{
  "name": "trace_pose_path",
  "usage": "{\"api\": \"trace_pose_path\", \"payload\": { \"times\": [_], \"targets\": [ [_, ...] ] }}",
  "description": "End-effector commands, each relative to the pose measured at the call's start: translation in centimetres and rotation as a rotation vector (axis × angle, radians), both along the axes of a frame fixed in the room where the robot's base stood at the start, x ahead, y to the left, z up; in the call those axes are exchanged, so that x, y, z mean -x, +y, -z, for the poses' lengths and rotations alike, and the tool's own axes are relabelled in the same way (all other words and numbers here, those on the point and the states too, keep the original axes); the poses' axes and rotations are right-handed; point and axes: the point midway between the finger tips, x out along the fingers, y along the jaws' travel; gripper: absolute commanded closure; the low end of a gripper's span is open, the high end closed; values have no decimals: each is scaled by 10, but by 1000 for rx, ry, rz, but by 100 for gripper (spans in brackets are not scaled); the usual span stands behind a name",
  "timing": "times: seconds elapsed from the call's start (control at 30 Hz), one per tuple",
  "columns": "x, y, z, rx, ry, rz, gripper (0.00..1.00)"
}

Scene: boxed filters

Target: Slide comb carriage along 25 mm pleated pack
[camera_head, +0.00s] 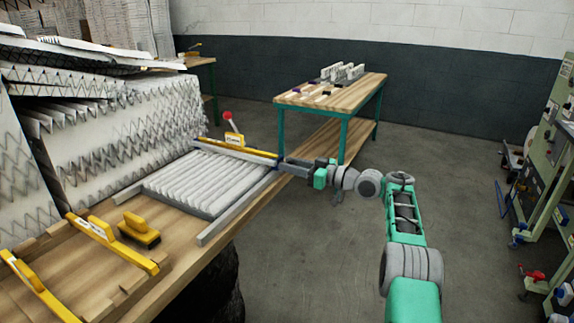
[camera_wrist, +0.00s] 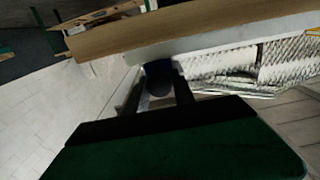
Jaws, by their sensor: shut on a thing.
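The white pleated pack (camera_head: 205,182) lies flat in a pale frame on the wooden bench. The comb carriage (camera_head: 240,150), a yellow bar with a white label, spans the pack's far end. A lever with a red ball (camera_head: 228,116) stands up from it. My gripper (camera_head: 284,165) is at the carriage's right end, beside the bench edge. In the wrist view my gripper (camera_wrist: 159,92) has its two fingers on either side of a dark rounded handle (camera_wrist: 158,78), shut on it. The comb's teeth cannot be made out.
Yellow combs (camera_head: 112,240) and a yellow block tool (camera_head: 139,231) lie at the bench's near end. Tall stacks of pleated filters (camera_head: 120,140) stand along its left. A second bench (camera_head: 330,92) is behind. Open floor lies between.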

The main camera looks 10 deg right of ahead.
Motion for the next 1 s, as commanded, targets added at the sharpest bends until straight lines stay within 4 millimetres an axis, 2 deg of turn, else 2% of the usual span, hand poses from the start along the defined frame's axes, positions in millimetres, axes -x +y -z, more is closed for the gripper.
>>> {"api": "trace_pose_path", "payload": {
  "times": [0.33,0.37,0.57,0.87,1.0],
  "targets": [
    [0,-2,1,-1,3,1,100],
    [0,-2,1,-1,3,1,67],
    [0,-3,1,0,2,3,51],
    [1,-5,0,-1,2,3,49],
    [5,-16,-2,0,2,-3,49]
  ]
}}
